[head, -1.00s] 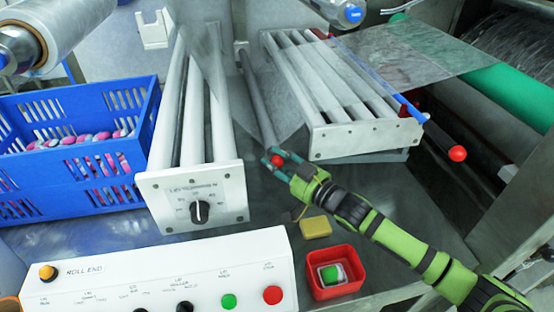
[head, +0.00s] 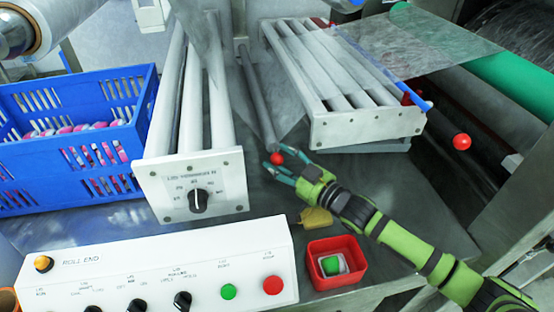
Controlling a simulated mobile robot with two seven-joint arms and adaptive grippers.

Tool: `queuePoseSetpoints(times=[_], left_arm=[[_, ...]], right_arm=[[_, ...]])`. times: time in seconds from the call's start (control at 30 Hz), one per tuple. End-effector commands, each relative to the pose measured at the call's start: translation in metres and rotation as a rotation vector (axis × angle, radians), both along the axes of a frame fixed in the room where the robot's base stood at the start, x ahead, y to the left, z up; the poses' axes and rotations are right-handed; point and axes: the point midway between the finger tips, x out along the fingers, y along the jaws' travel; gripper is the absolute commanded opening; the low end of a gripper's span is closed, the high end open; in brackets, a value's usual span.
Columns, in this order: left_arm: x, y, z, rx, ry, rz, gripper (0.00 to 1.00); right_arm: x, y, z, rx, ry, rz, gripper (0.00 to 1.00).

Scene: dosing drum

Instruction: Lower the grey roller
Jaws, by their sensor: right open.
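The grey roller (head: 257,100) is a long thin bar between the two white roller frames. Its near end carries a red ball knob (head: 277,158). My right gripper (head: 272,163) reaches in from the lower right. Its teal fingers are open around or right beside the red knob; I cannot tell whether they touch it. My left gripper is not in view.
A white frame with a dial (head: 197,200) stands left of the roller, and a wider roller frame (head: 365,128) stands right. A blue crate (head: 70,190) is at the left. A control panel (head: 160,262), a red tray (head: 337,275) and a yellow block (head: 316,218) are in front.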

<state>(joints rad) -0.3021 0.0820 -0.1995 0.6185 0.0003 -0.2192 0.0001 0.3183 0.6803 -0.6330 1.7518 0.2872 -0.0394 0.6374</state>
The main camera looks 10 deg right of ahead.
Motion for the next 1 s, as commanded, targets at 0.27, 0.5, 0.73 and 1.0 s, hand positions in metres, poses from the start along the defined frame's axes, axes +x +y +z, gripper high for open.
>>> queuePoseSetpoints(times=[0.27, 0.5, 0.73, 1.0], left_arm=[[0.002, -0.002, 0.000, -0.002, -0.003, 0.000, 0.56], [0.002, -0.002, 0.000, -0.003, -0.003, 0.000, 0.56], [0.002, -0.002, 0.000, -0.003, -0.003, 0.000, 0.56], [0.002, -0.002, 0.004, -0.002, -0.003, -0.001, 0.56]], right_arm=[[-0.037, -0.025, -0.002, -0.001, 0.004, 0.000, 0.56], [-0.049, -0.032, -0.001, -0.002, 0.002, 0.001, 0.56], [-0.049, -0.032, -0.001, -0.001, 0.002, 0.000, 0.56], [-0.048, -0.032, 0.004, -0.001, 0.002, 0.000, 0.56]])
